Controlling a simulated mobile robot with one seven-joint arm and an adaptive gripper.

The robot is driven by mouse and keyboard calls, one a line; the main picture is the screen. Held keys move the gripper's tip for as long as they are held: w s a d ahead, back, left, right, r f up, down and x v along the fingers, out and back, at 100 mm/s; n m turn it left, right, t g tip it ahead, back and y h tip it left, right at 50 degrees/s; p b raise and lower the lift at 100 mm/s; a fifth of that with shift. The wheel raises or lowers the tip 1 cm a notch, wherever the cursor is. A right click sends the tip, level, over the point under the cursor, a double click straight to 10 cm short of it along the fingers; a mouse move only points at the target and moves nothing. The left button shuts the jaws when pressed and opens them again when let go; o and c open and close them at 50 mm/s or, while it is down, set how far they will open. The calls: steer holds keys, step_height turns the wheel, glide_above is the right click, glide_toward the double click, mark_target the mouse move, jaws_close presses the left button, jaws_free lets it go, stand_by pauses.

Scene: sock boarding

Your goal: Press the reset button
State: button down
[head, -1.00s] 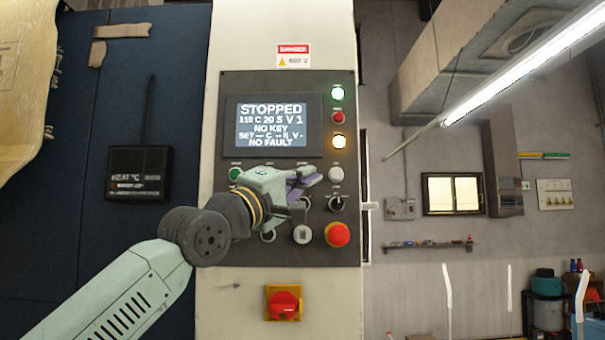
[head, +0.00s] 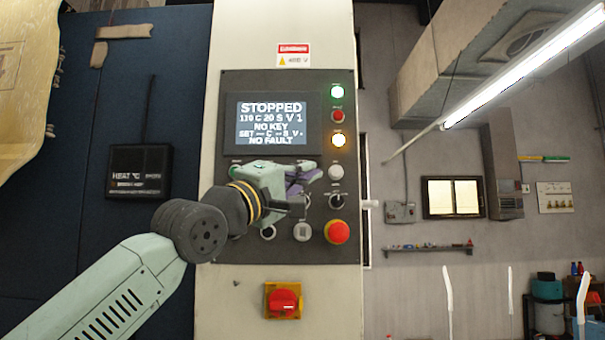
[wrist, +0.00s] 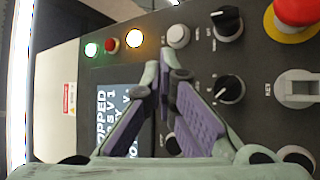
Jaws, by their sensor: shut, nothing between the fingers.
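The control panel (head: 232,110) stands upright, with a lit screen (head: 272,122) that reads STOPPED, NO KEY and NO FAULT. A white round button (head: 336,172) is on its right side; it also shows in the wrist view (wrist: 177,36). I cannot read its label, so I cannot tell whether it is the reset button. My gripper (head: 318,173) is shut and empty in front of the panel, just left of that button. In the wrist view its fingertips (wrist: 164,72) are together, below the white button in the picture and apart from it. My gripper hides some lower controls.
A red mushroom button (head: 337,232) juts out at lower right. A black knob (head: 337,202) and a grey switch (head: 302,232) are near my gripper. Green (head: 337,92) and amber (head: 339,140) lights are lit. A red rotary switch (head: 284,301) is below the panel.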

steer(key=s+b, duration=0.3)
steer(key=s, duration=0.2)
stand_by(0.8)
